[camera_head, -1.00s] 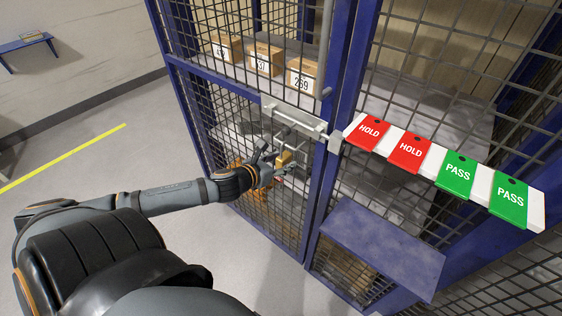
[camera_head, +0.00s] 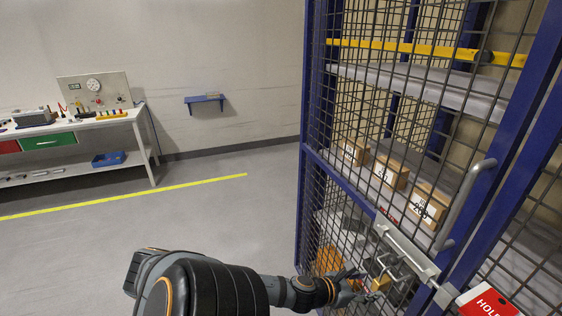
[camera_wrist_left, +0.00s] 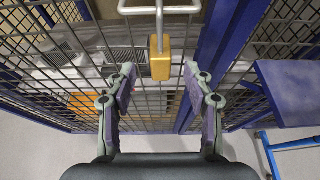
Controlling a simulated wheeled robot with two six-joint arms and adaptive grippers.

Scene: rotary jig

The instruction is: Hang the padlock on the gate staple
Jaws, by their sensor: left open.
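The padlock (camera_wrist_left: 160,62) has a yellow body and a pale shackle. In the wrist view it hangs upright from the crossbar of the pale staple (camera_wrist_left: 140,9); whether its shackle is closed I cannot tell. The padlock also shows small in the head view (camera_head: 384,281), below the grey latch plate (camera_head: 407,249) on the gate. My left gripper (camera_wrist_left: 159,78) is open and empty. Its fingers stand to either side of the padlock in the picture, apart from it. In the head view the left gripper (camera_head: 366,284) is close to the gate mesh. My right gripper is not in view.
The blue-framed mesh gate (camera_head: 319,165) encloses shelves with several cartons (camera_head: 390,172). A grey handle (camera_head: 467,203) rises above the latch. A red HOLD tag (camera_head: 490,303) is at the lower right. A workbench (camera_head: 75,126) stands far left; the floor between is clear.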

